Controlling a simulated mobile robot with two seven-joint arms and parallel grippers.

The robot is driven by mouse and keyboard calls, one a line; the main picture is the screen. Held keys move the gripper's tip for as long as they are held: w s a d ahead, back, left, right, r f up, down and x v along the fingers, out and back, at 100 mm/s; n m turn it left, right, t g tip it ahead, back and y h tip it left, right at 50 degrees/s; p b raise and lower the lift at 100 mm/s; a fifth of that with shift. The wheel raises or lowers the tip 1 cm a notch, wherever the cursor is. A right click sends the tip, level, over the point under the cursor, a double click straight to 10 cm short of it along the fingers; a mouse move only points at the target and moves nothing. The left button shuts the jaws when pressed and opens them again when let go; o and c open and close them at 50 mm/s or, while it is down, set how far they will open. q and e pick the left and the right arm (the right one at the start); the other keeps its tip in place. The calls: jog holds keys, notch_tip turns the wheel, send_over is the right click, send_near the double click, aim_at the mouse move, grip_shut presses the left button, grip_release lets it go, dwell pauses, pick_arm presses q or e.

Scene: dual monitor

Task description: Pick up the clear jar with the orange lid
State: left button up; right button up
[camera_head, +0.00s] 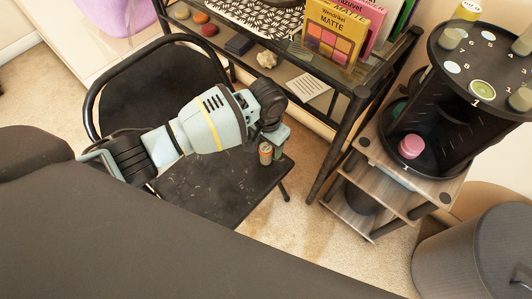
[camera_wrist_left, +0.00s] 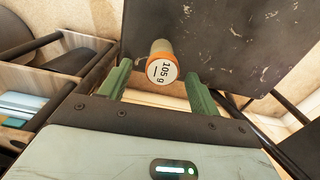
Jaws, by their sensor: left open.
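The small jar with an orange lid (camera_head: 265,152) is over the right part of the black chair seat, beside my left gripper's fingers. In the left wrist view its lid (camera_wrist_left: 162,70), with a white label reading "105 g", faces the camera. My left gripper (camera_head: 273,147) is open, pointing down at the seat. Its two green fingers (camera_wrist_left: 157,75) show on either side of the jar in the left wrist view, with gaps visible. The jar's lower part is mostly hidden behind its lid there. My right gripper is not in view.
The black folding chair (camera_head: 205,195) has a worn seat and a backrest near my left arm. A dark shelf (camera_head: 385,75) with books stands behind. A round-topped rack (camera_head: 455,75) and a grey bin (camera_head: 470,255) are at right. Carpet (camera_head: 320,240) is free between.

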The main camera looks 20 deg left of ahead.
aim_at(266, 147)
pick_arm(q)
jog(key=f+b, duration=0.2)
jog(key=f, duration=0.3)
jog(key=shift+a, duration=0.2)
jog(key=c, duration=1.1)
jog(key=shift+r, duration=0.1)
jog(key=shift+r+p, duration=0.3)
jog(key=shift+r, duration=0.1)
jog(key=r, duration=0.1)
jog(key=r+p, duration=0.1)
jog(key=r, duration=0.1)
jog(key=shift+s+d, duration=0.15)
jog(key=shift+s, duration=0.05)
jog(key=s+d+r+p, duration=0.1)
jog(key=s+d+p, duration=0.3)
jog(key=s, duration=1)
jog(key=shift+d, duration=1.25)
